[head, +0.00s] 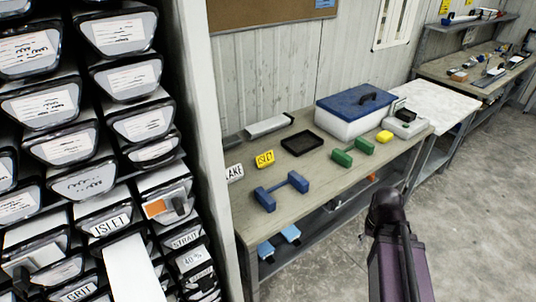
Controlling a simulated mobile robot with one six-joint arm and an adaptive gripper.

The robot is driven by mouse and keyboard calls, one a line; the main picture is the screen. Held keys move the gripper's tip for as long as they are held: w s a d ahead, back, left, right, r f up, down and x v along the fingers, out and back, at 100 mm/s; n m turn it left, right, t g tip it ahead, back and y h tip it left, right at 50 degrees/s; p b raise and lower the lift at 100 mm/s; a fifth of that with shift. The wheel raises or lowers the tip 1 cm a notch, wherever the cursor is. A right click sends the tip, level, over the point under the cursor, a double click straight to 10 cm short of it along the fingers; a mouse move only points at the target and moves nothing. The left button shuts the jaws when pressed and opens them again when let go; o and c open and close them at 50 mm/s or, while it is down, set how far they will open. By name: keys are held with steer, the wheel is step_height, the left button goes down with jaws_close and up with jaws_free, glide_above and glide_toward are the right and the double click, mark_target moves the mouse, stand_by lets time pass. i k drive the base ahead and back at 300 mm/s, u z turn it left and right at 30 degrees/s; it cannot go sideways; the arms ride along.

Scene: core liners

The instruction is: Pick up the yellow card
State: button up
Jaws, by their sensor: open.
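A yellow card (265,158) with dark lettering, which seems to read ISLET, stands near the left end of the workbench (325,185). It is behind a blue dumbbell-shaped piece (282,191) and right of a white card (234,172) reading LAKE. Nothing covers the yellow card. Part of my dark purple arm shows at the lower right, well apart from the card. My gripper is not seen, so its place relative to the card does not show.
A black tray (302,143), a green dumbbell-shaped piece (352,152), a small yellow block (384,137) and a blue-lidded white box (345,122) share the bench. A rack of labelled core liners (85,181) fills the left. Open floor (475,220) lies to the right.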

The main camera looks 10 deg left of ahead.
mark_target(266, 159)
steer(key=u, duration=0.25)
steer(key=i, duration=0.6)
steer(key=u, duration=0.7)
steer(key=i, duration=0.5)
steer(key=u, duration=0.3)
